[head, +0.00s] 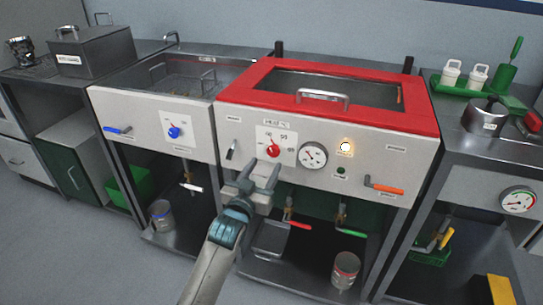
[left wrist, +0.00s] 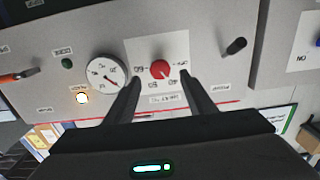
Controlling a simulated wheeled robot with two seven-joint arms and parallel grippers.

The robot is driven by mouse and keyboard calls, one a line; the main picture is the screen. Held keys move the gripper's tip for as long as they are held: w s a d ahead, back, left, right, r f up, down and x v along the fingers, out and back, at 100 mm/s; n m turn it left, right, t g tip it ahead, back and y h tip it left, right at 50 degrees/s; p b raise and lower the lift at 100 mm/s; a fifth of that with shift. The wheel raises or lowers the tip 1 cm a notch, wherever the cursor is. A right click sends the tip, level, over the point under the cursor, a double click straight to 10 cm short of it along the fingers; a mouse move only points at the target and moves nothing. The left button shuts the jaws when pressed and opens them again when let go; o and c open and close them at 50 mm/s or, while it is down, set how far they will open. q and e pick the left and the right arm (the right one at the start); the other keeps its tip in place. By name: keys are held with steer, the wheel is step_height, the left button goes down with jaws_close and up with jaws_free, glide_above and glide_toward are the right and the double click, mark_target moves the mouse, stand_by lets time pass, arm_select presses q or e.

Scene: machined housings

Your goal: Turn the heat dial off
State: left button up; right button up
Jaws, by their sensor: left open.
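The red heat dial (head: 273,150) sits on a white marked plate on the front panel of the red-topped tank (head: 340,160). It also shows in the left wrist view (left wrist: 160,69), between my fingers in the picture. My left gripper (head: 259,177) is open and empty, just below and in front of the dial in the head view. I see no contact with the dial. A round gauge (head: 313,155) is right of the dial, and a lit amber lamp (head: 345,147) is further right. My right gripper is not in view.
A black toggle lever (head: 232,149) is left of the dial. An orange-handled valve (head: 384,187) sticks out at the panel's right. A blue dial (head: 174,132) is on the left neighbouring tank. A red-handled valve (head: 298,224) is below the panel.

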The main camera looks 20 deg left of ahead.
mark_target(273, 154)
arm_select(q)
steer(key=w, duration=0.6)
steer(key=shift+w+d, duration=0.15)
steer(key=shift+w, duration=0.25)
steer(key=c, duration=1)
